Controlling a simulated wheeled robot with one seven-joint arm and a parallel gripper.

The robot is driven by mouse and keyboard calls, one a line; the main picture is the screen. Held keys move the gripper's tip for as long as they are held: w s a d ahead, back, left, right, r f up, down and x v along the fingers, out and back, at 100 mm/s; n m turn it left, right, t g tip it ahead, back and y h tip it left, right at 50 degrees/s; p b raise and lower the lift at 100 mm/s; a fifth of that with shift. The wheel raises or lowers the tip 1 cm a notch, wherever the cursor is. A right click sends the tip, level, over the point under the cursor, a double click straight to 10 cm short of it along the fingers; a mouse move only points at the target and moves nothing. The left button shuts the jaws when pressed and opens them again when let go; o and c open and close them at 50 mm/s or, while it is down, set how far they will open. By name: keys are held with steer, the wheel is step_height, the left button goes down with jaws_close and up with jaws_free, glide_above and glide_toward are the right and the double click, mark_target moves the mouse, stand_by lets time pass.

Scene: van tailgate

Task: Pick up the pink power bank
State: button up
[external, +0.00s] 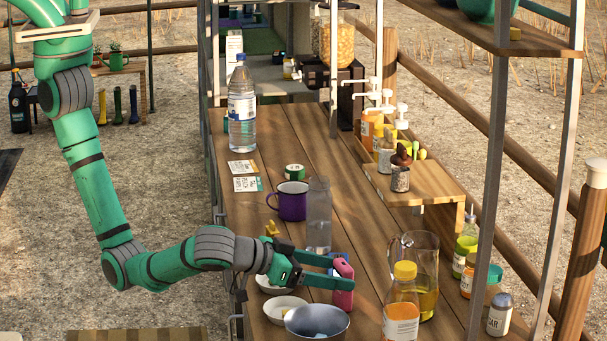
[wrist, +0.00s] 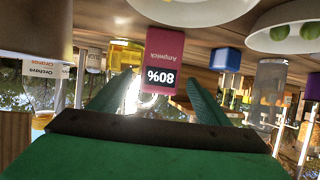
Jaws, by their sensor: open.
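The pink power bank (external: 343,285) stands upright on the wooden tailgate table, at the tips of my gripper in the external view. In the wrist view the pink power bank (wrist: 162,62) shows a display reading 80% and appears upside down. It lies between my two green fingers, near their tips. My gripper (external: 330,272) is open, with one finger on each side of the power bank or close to it. In the wrist view my gripper (wrist: 160,85) shows gaps beside the power bank; contact is not visible.
A metal bowl (external: 317,322) and white bowls (external: 284,306) sit in front of my gripper. A clear bottle (external: 318,215) and purple mug (external: 291,201) stand behind. A blue block (wrist: 226,59) shows beside the power bank.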

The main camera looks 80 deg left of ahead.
steer(key=shift+x, duration=3.65)
steer(key=c, duration=1.3)
